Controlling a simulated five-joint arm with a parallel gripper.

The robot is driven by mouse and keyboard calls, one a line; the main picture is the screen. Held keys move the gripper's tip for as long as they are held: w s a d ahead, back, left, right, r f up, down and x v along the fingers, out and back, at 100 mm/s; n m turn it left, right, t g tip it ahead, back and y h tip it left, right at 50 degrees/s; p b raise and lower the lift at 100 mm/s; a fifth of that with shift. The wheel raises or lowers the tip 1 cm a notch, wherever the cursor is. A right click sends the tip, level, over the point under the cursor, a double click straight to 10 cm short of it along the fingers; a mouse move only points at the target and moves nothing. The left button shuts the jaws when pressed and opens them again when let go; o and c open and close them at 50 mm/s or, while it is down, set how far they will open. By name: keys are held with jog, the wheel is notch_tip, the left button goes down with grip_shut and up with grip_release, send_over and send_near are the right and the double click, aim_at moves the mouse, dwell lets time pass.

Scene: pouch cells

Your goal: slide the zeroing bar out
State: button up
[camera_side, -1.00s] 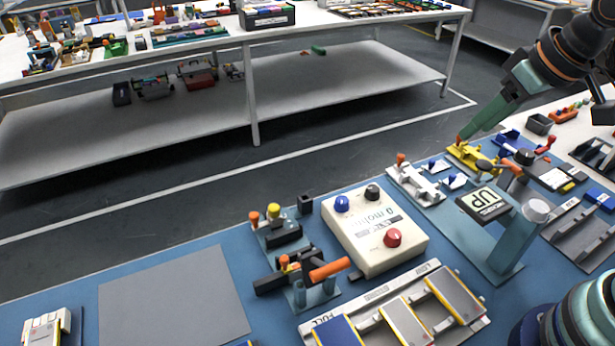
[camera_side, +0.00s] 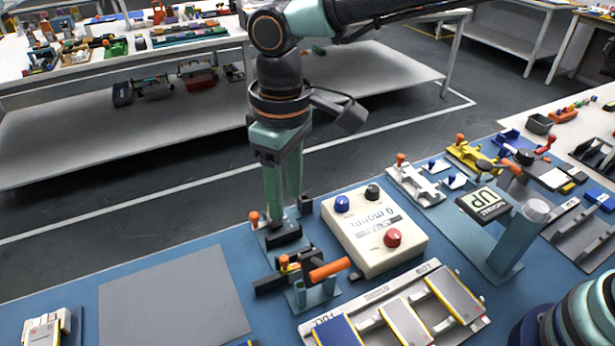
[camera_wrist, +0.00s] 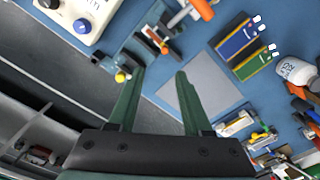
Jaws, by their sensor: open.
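My gripper (camera_side: 282,208) is open, with its fingers pointing down over the small teal fixture left of the cream meter. In the side view the fingers cover the fixture's yellow knob; its orange knob (camera_side: 254,217) shows beside them. The yellow knob shows in the wrist view (camera_wrist: 121,76), left of the left fingertip. Nothing is between the fingertips (camera_wrist: 161,80). A black bar (camera_side: 268,286) sits in the nearer bracket, beside an orange handle (camera_side: 330,269). I cannot tell for sure which part is the zeroing bar.
The cream meter (camera_side: 376,236) with blue, black and red knobs stands right of the fixture. A cell tray (camera_side: 350,300) lies in front. The UP stand (camera_side: 510,240) is farther right. A flat grey pad (camera_side: 172,300) leaves clear room at left.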

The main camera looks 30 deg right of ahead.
aim_at(284, 258)
jog(key=f, duration=0.8)
jog(key=a+f, duration=0.1)
jog(key=f, duration=0.3)
jog(key=shift+s+f, duration=0.2)
jog(key=shift+f, duration=0.2)
grip_shut()
jog(key=shift+r, duration=0.1)
dwell(0.8)
